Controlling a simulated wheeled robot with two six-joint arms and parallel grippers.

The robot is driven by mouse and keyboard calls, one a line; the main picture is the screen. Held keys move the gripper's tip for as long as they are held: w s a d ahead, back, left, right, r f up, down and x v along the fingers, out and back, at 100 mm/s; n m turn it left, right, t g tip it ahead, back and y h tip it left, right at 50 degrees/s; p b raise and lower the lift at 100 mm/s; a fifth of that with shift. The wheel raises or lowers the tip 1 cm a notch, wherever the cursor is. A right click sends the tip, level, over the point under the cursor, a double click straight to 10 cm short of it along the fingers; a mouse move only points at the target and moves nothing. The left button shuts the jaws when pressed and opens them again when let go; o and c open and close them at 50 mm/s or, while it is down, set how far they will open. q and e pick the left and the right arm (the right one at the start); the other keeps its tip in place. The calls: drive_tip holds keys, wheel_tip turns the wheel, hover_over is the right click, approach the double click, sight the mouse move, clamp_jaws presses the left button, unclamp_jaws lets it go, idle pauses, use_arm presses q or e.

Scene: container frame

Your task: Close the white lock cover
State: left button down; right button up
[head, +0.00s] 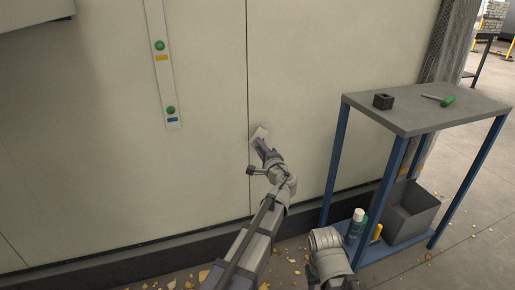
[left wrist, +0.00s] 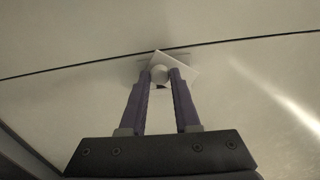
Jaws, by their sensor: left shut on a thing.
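The white lock cover (head: 259,132) is on the pale panel wall, at the vertical seam. It looks tilted relative to the seam. My left gripper (head: 264,147) reaches up to it from below. In the left wrist view, the two purple fingers (left wrist: 160,78) are shut on a round pale knob (left wrist: 159,73) at the front of the white lock cover (left wrist: 178,65). A small dark spot shows just under the knob. What lies behind the cover is hidden. Of my right arm, only a grey link shows at the bottom of the head view; its gripper is not visible.
A white strip (head: 163,80) with green buttons is on the wall at left. A blue-legged table (head: 418,118) stands at right, holding a dark block (head: 383,102) and a green-handled tool (head: 447,100). A grey bin (head: 410,212) and bottles are on its lower shelf.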

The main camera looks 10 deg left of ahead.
use_arm(q)
drive_tip(key=shift+w+d+f+n+b, duration=0.15)
drive_tip(key=shift+w+d+n, duration=0.15)
drive_tip(key=shift+n, duration=0.95)
drive_tip(key=shift+w+d+f+n+b, duration=0.15)
drive_tip(key=shift+d+n, duration=0.3)
drive_tip(key=shift+n, duration=0.75)
drive_tip(key=shift+w+d+f+n+b, duration=0.15)
drive_tip(key=shift+w+d+n, duration=0.2)
drive_tip(key=shift+n, duration=0.9)
drive_tip(key=shift+d, duration=0.1)
drive_tip(key=c, duration=0.6)
unclamp_jaws()
drive_tip(key=shift+v, duration=3.95)
